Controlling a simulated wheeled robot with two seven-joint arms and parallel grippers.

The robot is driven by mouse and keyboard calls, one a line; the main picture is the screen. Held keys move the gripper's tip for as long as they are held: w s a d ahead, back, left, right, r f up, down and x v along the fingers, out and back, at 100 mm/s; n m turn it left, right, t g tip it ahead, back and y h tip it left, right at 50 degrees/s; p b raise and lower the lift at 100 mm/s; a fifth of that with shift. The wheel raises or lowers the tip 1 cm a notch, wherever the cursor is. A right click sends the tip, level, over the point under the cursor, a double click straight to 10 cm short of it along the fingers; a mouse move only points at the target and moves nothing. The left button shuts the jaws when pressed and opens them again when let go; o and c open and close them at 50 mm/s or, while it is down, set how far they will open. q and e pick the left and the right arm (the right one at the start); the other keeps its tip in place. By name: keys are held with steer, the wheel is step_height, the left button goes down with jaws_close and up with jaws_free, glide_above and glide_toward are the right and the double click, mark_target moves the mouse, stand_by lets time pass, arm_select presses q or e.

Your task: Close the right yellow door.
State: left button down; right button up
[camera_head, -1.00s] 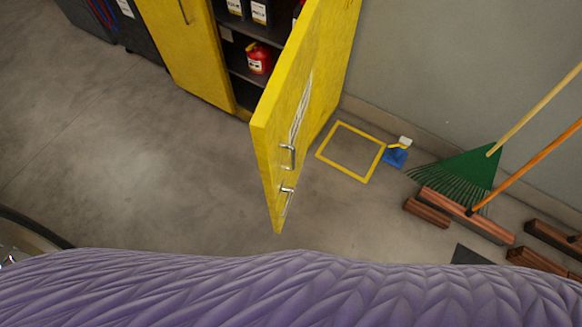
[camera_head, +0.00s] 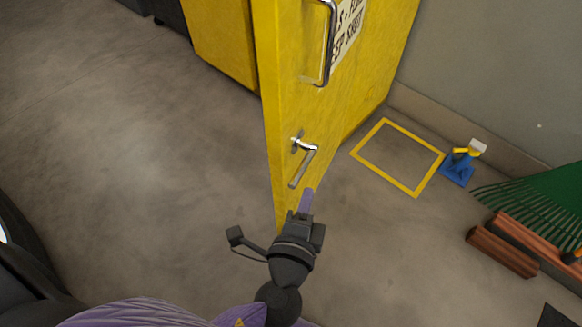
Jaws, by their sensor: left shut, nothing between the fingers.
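The right yellow door (camera_head: 365,95) stands open, swung out toward me, with its outer face to the right. It has a long metal pull handle (camera_head: 329,45) at the top and a smaller lever handle (camera_head: 306,160) below, near its free edge. My left gripper (camera_head: 306,200) is shut and empty, just below the lever and in front of the door's lower free-edge area. I cannot tell whether it touches the door. The cabinet's other yellow door (camera_head: 222,40) is at the upper left. The cabinet's inside is hidden. My right gripper is not in view.
A yellow floor square (camera_head: 382,171) lies right of the door, with a blue object (camera_head: 457,169) beside it. A green rake (camera_head: 545,205) and a broom head (camera_head: 502,248) are at the right by the grey wall (camera_head: 500,80). The floor at left is clear.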

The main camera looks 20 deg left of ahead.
arm_select(q)
steer(key=r+t, duration=0.1)
steer(key=b, duration=0.1)
glide_above(294, 142)
steer(key=s+d, duration=0.2)
steer(key=s, duration=0.2)
steer(key=shift+a+r+y, duration=0.2)
steer(key=shift+r+y, duration=0.15)
steer(key=shift+y, duration=0.05)
